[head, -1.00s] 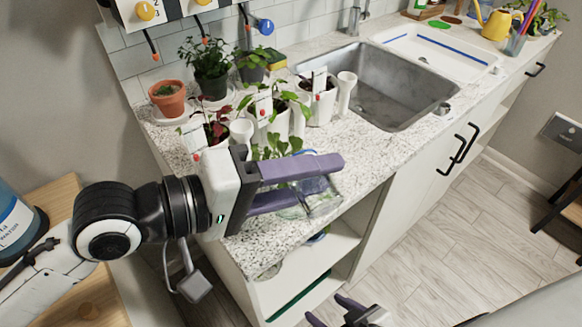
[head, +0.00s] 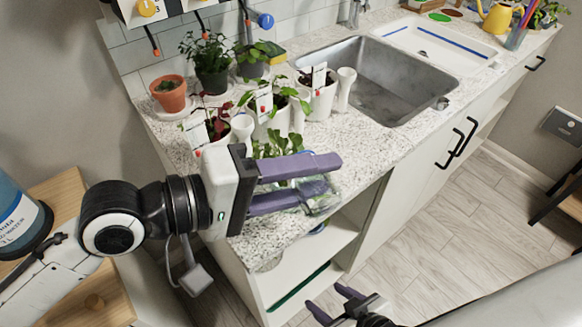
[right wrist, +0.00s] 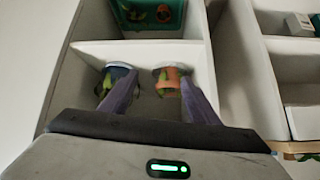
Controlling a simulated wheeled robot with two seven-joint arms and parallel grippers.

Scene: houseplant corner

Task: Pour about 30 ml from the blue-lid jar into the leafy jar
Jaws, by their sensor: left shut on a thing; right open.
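My left gripper (head: 337,177) reaches in from the left over the front of the counter. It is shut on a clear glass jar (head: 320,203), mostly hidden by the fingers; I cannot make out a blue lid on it. Green leaves (head: 272,146) show just behind the gripper; the vessel they stand in is hidden, so I cannot tell whether this is the leafy jar. My right gripper (head: 331,303) is low, in front of the counter, open and empty. In the right wrist view its fingers (right wrist: 158,103) point into a shelf compartment.
Potted plants (head: 211,62) and white pots (head: 318,98) crowd the counter behind the left gripper. The sink (head: 365,85) lies to their right. In the right wrist view, two small containers (right wrist: 168,78) stand in the white compartment (right wrist: 140,50), with a green bin (right wrist: 150,14) beyond.

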